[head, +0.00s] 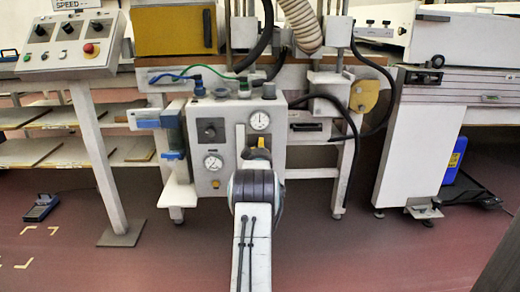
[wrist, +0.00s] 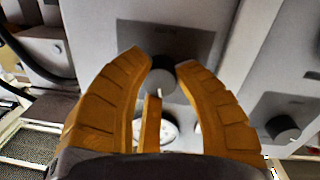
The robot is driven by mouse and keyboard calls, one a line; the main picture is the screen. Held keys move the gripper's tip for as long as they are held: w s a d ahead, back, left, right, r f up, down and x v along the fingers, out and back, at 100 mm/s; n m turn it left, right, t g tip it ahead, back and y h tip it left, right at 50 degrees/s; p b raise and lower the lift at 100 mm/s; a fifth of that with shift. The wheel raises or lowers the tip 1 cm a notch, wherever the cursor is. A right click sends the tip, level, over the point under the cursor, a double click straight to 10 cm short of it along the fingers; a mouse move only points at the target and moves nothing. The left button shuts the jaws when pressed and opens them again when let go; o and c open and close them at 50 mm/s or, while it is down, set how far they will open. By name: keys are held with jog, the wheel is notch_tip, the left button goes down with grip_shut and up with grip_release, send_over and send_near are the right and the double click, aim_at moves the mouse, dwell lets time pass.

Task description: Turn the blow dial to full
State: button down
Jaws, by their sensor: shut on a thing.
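A round grey dial (wrist: 160,78) on a dark plate (wrist: 190,38) sits between the orange fingers of my gripper (wrist: 164,64) in the wrist view. The fingers are shut on it from both sides. A small pale mark shows at its lower edge. The plate's label is too blurred to read. In the head view my arm reaches to the grey control box (head: 275,185) and hides the held dial. A second dark dial (head: 210,130) on the box's upper left is untouched; a similar dial (wrist: 283,128) shows at the right of the wrist view.
The box carries an upper gauge (head: 260,120), a lower gauge (head: 213,162) and a yellow button (head: 215,184). A black hose (head: 345,125) hangs to its right. A console post (head: 95,155) stands to the left. The floor in front is mostly clear.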

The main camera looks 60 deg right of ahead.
jog(key=shift+w+r, duration=0.15)
jog(key=shift+r, duration=0.05)
jog(key=c, duration=1.2)
grip_release()
jog(key=shift+w, duration=0.1)
jog(key=o, duration=0.3)
jog(key=shift+f, duration=0.15)
jog(key=shift+s+a, duration=0.1)
jog(key=shift+s, duration=0.1)
jog(key=shift+v, duration=5.9)
jog(key=shift+w, duration=0.1)
